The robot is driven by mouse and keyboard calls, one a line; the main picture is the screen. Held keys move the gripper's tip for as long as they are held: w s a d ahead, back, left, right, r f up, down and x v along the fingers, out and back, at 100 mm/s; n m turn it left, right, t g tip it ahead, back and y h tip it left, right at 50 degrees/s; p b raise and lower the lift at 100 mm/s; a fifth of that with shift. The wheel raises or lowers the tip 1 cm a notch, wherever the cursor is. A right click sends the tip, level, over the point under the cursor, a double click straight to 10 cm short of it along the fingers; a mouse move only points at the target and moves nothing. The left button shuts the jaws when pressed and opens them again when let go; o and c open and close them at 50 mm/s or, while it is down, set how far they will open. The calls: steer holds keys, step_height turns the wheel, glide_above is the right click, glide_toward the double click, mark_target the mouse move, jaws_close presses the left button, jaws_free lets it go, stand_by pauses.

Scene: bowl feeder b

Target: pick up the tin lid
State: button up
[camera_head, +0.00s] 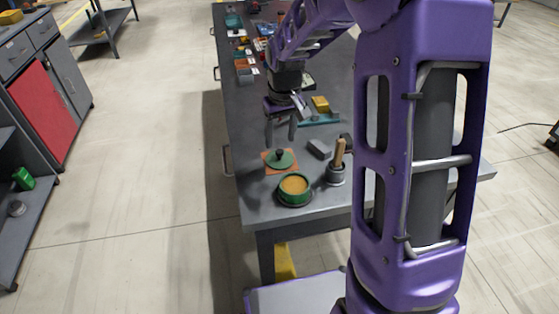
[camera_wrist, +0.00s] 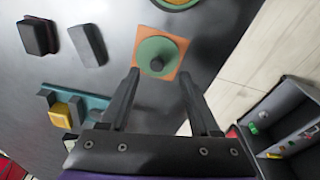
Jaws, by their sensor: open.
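The tin lid (camera_head: 288,158) is a green disc with a dark knob, lying flat on an orange square mat (camera_head: 266,168) near the front of the bench. The lid (camera_wrist: 150,50) also shows in the wrist view, with its knob just beyond the fingertips. My gripper (camera_head: 280,138) is open and empty above and behind the lid, apart from it. In the wrist view my gripper (camera_wrist: 158,75) has a finger on each side of the knob's line. The green tin (camera_head: 295,201) with orange-yellow contents stands in front of the lid, uncovered.
A dark pot with a wooden handle (camera_head: 337,168) stands right of the tin. A grey block (camera_head: 318,149) lies right of the lid. A teal holder (camera_head: 318,120) and a yellow block (camera_head: 320,104) are behind. Several small items fill the bench's far end.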

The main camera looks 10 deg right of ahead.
mark_target(280, 151)
steer(key=f, duration=0.2)
steer(key=w+f+b, duration=0.1)
steer(key=f, duration=0.2)
steer(key=shift+w+d+f, duration=0.1)
steer(key=shift+w+f, duration=0.05)
steer(key=shift+f, duration=0.15)
jaws_close()
